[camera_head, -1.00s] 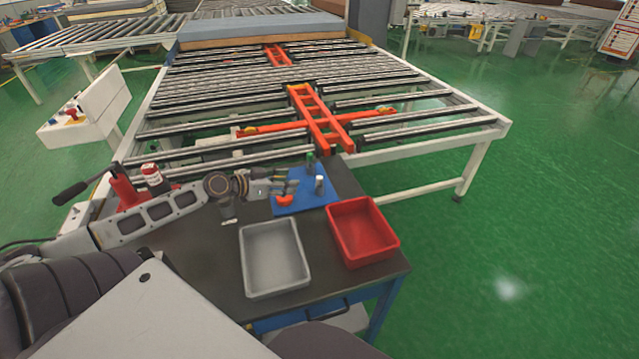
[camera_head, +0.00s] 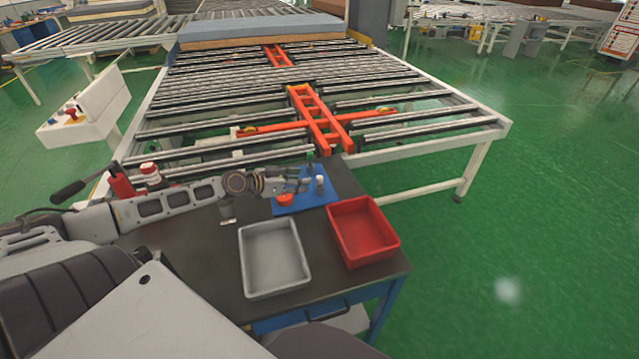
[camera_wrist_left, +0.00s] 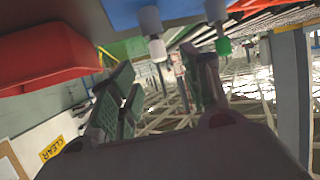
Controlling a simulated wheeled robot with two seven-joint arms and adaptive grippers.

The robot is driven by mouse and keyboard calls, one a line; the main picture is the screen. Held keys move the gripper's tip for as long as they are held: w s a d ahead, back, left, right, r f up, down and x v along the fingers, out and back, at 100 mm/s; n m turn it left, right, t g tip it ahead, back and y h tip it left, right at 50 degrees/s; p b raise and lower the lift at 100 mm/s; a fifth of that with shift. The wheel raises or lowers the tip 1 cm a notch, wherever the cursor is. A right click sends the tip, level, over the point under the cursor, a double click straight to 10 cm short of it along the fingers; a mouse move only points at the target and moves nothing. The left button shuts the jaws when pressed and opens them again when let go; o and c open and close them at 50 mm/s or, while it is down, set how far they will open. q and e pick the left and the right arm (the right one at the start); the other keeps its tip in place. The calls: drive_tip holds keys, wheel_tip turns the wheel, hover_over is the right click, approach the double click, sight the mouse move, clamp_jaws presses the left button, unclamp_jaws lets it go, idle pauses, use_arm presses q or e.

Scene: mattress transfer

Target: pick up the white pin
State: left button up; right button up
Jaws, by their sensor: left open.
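The white pin (camera_head: 320,182) stands upright on the blue mat (camera_head: 315,204) on the dark table. My left gripper (camera_head: 303,184) is open, with its fingertips just left of the white pin in the head view. In the left wrist view the scene looks upside down. There the white pin (camera_wrist_left: 153,34) hangs from the blue mat at the top, in front of the gap between the open fingers (camera_wrist_left: 165,88). No contact with the pin shows. My right gripper is out of view.
A green-topped pin (camera_head: 310,157) stands behind the white one, and a red piece (camera_head: 285,200) lies at the mat's front left. A grey tray (camera_head: 303,262) and a red tray (camera_head: 382,215) sit in front. The roller conveyor (camera_head: 250,80) is behind the table.

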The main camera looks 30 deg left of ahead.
sight(317, 187)
use_arm(q)
drive_tip(key=shift+x, duration=0.75)
drive_tip(key=shift+w+d+f, duration=0.15)
drive_tip(key=shift+w+d, duration=0.1)
drive_tip(key=shift+w, duration=0.2)
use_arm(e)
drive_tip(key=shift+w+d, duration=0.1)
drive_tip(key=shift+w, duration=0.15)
use_arm(q)
drive_tip(key=shift+w, duration=0.1)
drive_tip(key=shift+f, duration=0.1)
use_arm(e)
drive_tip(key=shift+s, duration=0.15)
use_arm(q)
drive_tip(key=shift+w+d, duration=0.1)
drive_tip(key=shift+w, duration=0.1)
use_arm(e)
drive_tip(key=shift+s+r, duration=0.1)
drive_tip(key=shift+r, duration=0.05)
